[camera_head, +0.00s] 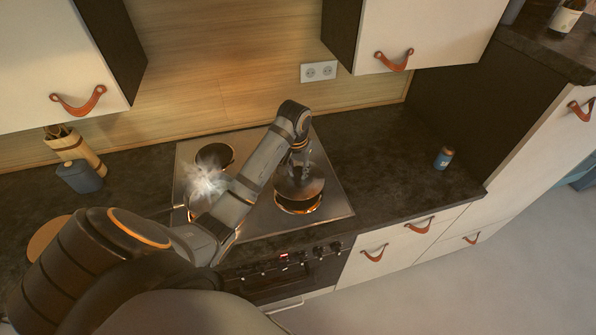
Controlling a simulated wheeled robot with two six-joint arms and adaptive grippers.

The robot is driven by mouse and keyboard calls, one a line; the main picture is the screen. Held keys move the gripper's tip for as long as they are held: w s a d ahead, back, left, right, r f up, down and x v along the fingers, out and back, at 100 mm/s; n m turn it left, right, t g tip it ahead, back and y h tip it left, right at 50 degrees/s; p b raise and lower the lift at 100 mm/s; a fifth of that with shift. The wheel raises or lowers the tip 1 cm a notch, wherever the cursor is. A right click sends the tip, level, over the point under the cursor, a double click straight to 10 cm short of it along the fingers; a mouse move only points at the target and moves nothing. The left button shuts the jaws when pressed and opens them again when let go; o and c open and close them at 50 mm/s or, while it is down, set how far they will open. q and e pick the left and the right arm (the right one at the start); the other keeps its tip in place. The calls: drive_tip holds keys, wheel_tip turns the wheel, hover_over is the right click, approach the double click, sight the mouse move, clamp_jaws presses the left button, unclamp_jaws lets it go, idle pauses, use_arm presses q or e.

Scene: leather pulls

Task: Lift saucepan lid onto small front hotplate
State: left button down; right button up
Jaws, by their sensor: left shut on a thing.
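My left gripper (299,170) points down over the right part of the hob (255,228) and is shut on the saucepan lid (312,186). The lid is a dark, shiny disc. An orange-rimmed round hotplate (299,208) shows just below the lid's near edge; I cannot tell whether the lid touches anything beneath it. Pale steam (205,182) rises at the front left of the hob, where a pan is mostly hidden by steam and my arm; its thin handle (160,211) points left. My right gripper is not in view.
A dark round hotplate (214,156) shows at the back left. A small blue jar (443,158) stands on the right counter (395,180), which is otherwise mostly clear. Wall cabinets (420,38) hang above.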

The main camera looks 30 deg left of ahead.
sight(298, 179)
use_arm(q)
wheel_tip(298, 179, down, 3)
drive_tip(key=shift+r+b, duration=0.1)
drive_tip(key=shift+b, duration=1.05)
drive_tip(key=shift+f+p, duration=0.6)
drive_tip(key=shift+f, duration=0.65)
drive_tip(key=c, duration=0.9)
unclamp_jaws()
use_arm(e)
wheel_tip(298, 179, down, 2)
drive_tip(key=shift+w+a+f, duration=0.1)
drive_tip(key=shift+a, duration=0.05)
use_arm(q)
wheel_tip(298, 179, up, 7)
drive_tip(key=p, duration=0.9)
drive_tip(key=shift+r, duration=0.1)
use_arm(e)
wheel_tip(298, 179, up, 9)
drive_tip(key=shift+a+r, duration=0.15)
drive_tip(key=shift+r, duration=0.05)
